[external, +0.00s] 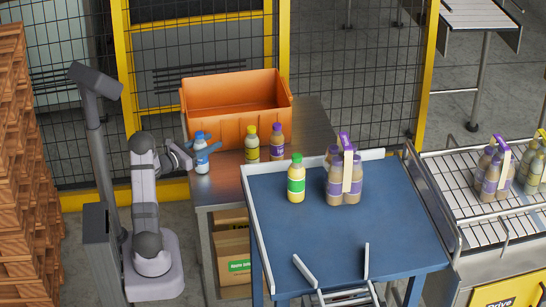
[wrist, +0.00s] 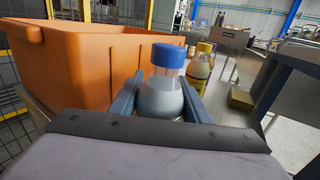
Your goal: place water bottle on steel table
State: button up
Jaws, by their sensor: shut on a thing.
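The water bottle (external: 201,160) has a blue cap and a white-blue body. In the external view it is upright at the left end of the steel table (external: 222,187), in front of the orange crate. My gripper (external: 202,147) is shut around it, with one blue finger on each side. In the wrist view the bottle (wrist: 161,92) is centred between the fingers (wrist: 160,100), and its lower part is hidden behind the gripper body. The bottle's base appears at or very near the tabletop; I cannot tell if it touches.
An orange crate (external: 230,130) stands behind the bottle. A yellow-capped bottle (external: 251,145) and a purple-capped bottle (external: 277,142) stand to its right. A blue table (external: 300,240) holds a green-capped bottle (external: 296,180) and a bottle pack (external: 344,178). Bare steel shows at the table's front left.

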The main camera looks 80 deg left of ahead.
jog(key=shift+f, duration=0.2)
jog(key=o, duration=1.3)
jog(key=shift+c, duration=0.2)
jog(key=shift+r, duration=0.1)
jog(key=b, duration=0.3)
send_near(194, 150)
jog(key=x, duration=0.4)
jog(key=shift+w+a, duration=0.15)
jog(key=shift+w, duration=0.1)
